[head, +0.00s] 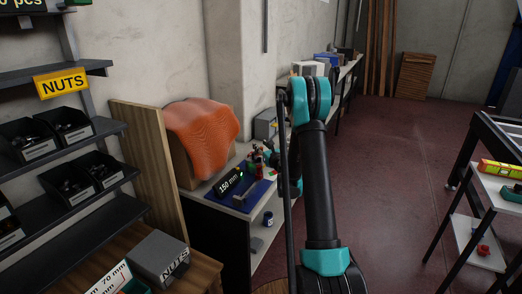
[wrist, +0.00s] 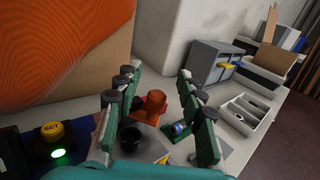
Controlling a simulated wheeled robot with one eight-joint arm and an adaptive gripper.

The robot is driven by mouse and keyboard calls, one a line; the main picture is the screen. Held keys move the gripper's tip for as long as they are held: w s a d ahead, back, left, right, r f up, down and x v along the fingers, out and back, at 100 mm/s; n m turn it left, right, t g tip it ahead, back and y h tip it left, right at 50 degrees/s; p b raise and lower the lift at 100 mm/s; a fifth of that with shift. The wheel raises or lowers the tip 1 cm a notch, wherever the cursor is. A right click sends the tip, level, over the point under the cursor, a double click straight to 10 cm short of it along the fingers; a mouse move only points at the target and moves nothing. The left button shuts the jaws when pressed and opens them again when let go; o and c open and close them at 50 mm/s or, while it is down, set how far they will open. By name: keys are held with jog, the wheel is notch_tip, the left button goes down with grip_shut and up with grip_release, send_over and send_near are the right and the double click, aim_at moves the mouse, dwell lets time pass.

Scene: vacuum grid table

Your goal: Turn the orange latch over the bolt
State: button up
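In the wrist view an orange part (wrist: 152,104), which looks like the latch, sits on the workbench between the fingers of my gripper (wrist: 158,82). The fingers, with green pads, are spread wide and I see no contact with the orange part. Beside it to the right is a small green base (wrist: 178,131) with a blue and silver cylinder on it. I cannot tell which piece is the bolt. In the head view my arm hides much of this spot, and small red and green parts show beside it.
A box under an orange cloth (head: 202,136) stands left of the work spot.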

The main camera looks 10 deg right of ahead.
aim_at(261, 147)
notch_tip(261, 147, up, 8)
dwell(0.4)
jog(key=shift+f, duration=0.1)
jog(key=shift+c, duration=0.4)
